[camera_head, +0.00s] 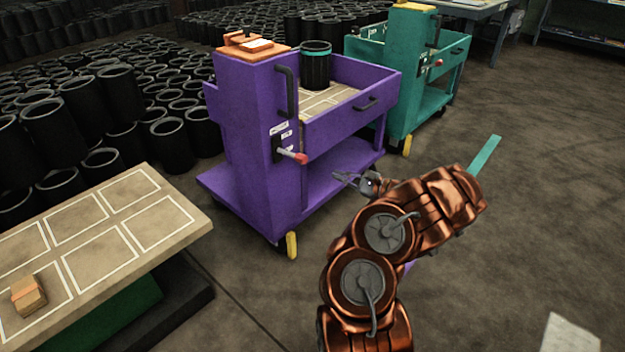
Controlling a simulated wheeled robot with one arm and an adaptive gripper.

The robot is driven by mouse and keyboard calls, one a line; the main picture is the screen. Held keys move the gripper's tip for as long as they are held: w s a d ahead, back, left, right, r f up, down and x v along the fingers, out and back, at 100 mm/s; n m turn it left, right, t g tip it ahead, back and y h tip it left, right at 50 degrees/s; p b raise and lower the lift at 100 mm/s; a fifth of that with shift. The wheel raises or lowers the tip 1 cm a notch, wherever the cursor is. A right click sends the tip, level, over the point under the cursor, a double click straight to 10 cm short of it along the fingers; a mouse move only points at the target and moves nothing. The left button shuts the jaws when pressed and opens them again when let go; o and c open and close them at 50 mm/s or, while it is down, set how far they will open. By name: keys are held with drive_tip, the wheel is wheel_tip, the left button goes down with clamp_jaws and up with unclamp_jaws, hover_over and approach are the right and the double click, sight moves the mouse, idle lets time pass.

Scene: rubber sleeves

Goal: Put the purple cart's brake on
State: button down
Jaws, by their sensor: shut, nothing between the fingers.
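The purple cart (263,150) stands left of centre, with a tall column at its near end. A lever with a red knob (300,158) sticks out from a dark plate on the column, beside small white labels. A yellow pedal-like piece (291,245) sits low by a caster at the column's foot. I cannot tell from the picture which of these is the brake. My gripper (342,180) is shut and empty. In the picture it is right of and below the red knob, apart from it, in front of the cart's lower shelf.
A teal cart (392,95) with a similar lever and yellow piece stands behind. A table with white-outlined cells (190,222) and a small wooden block (28,295) is at left. Many black sleeves (105,100) fill the back left. Floor (530,190) at right is mostly clear.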

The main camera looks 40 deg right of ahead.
drive_tip(key=s+d+f+n+t+b, duration=0.1)
drive_tip(key=b, duration=0.3)
approach(291, 155)
drive_tip(key=w+d+f, duration=0.3)
drive_tip(key=w+f, duration=0.1)
drive_tip(key=shift+a+r+h+b, duration=0.3)
drive_tip(key=shift+a+r+b, duration=0.15)
drive_tip(key=shift+a+r, duration=0.7)
drive_tip(key=shift+f, duration=0.1)
drive_tip(key=shift+a, duration=0.1)
